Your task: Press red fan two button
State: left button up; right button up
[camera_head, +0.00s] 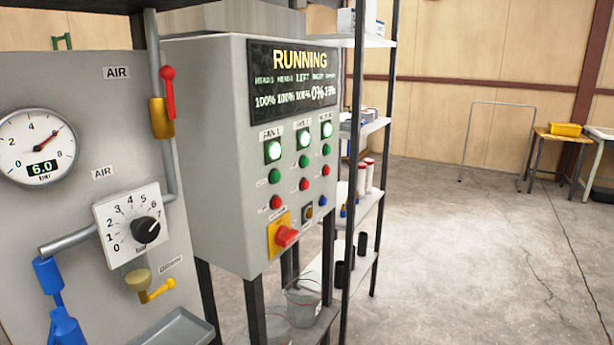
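The grey control box (220,200) stands in the middle left, with a dark display (292,82) that reads RUNNING. Below it are three columns of lamps and buttons. The middle column, whose label looks like FAN 2, has a lit green lamp (304,138), a green button (304,161) and the red fan two button (304,184). The red button is in plain sight and nothing touches it. The left column, labelled FAN 1, has its own red button (276,202). The right column has another red button (326,170). Neither of my grippers is in view.
A red emergency knob (287,236) on a yellow plate juts out below the buttons. At left are a pressure gauge (36,146), a dial (146,230) and pipes with a red lever (168,90). A shelf rack (370,208) stands to the right. Open floor (480,260) lies beyond.

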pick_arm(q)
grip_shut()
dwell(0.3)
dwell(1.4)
